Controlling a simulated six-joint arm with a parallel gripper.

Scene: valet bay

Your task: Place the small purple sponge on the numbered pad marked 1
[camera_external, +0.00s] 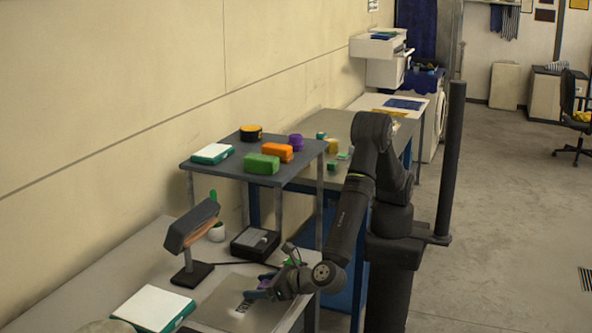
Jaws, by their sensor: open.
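My gripper (264,288) is low over the front table, at the right part of a grey plate (222,314) with dark printed marks too small to read. A small purple patch (266,278) shows right at the gripper's fingers; it may be the small purple sponge, mostly hidden by the gripper. The jaws are open, and I cannot tell whether they touch it. Another purple object (296,142), rounded, stands on the raised grey shelf. I cannot make out a pad clearly marked 1.
A white-and-teal block (153,308) lies at left. The raised shelf (225,168) holds green (262,163) and orange (277,153) blocks.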

